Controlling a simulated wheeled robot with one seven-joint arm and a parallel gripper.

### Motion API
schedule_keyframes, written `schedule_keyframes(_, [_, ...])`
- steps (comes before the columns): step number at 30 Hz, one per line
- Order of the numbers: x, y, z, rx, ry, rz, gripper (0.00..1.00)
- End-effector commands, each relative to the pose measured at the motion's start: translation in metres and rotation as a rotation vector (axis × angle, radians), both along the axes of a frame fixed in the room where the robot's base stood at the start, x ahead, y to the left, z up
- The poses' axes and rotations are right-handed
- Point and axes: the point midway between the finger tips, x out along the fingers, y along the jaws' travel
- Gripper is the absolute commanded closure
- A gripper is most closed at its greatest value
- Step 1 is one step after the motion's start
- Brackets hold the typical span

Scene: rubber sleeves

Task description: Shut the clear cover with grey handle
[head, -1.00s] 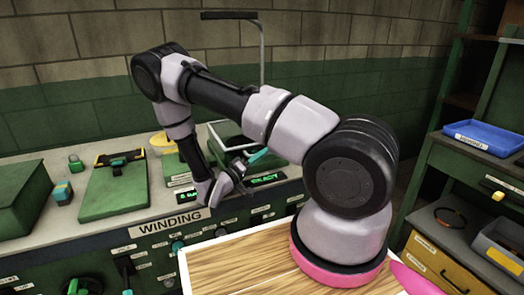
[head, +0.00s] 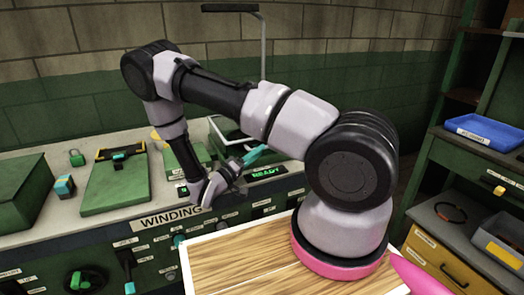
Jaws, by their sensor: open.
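A box with a pale-rimmed cover (head: 218,133) stands on the bench behind my arm. I take this for the clear cover, tilted up, but my arm hides much of it and I cannot make out its grey handle. My gripper (head: 254,157) is in front of the box, at its lower right in the picture, with its teal fingertips pointing up and right. It is open and nothing shows between the fingers. I cannot tell whether it touches the cover.
A green box with a black-and-teal latch (head: 118,180) is on the bench left of my arm. A lit READY display (head: 268,172) is near my gripper. A grey post (head: 262,55) rises behind.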

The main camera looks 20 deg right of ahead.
Motion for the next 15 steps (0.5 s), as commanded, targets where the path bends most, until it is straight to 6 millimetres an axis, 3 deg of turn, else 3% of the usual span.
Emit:
schedule_keyframes(6, [-0.016,0.043,-0.011,0.002,0.001,0.006,0.53])
schedule_keyframes(15, [-0.027,0.07,-0.018,0.002,0.001,0.002,0.53])
